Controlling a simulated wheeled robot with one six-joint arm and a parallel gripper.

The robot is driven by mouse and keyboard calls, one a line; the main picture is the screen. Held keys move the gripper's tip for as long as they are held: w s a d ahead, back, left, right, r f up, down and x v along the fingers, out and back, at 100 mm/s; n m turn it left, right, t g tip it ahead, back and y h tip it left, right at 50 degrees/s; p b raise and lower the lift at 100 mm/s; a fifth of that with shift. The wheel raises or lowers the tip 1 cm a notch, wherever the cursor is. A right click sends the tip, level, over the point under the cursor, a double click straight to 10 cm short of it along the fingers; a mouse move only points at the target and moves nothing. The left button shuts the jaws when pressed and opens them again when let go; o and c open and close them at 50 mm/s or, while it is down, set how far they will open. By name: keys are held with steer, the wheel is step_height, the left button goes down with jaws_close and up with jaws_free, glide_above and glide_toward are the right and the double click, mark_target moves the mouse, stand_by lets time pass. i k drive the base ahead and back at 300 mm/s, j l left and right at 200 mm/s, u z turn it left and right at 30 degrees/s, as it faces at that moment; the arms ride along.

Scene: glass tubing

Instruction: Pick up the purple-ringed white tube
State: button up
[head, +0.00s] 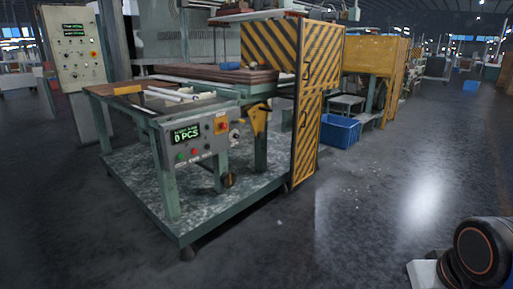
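Two or more white tubes (170,94) lie on the work table (106,90) at the left of the head view, side by side near its front edge. They are small in the picture, and I cannot make out a purple ring on any of them. My gripper is not in view. Only a dark rounded joint of my own arm shows at the bottom right corner, far from the table.
The table has a control box (196,136) on its front and stands on a green-edged base plate (140,205). A yellow-black striped panel (307,110) rises at its right. A blue crate (340,131) stands on the floor behind. The floor (330,225) in front is clear.

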mark_target(188, 96)
steer(key=i+u, duration=0.4)
steer(key=i, duration=0.2)
steer(key=i+u, duration=0.45)
steer(key=i, duration=0.15)
steer(key=i+l+u, duration=0.4)
steer(key=i, duration=0.15)
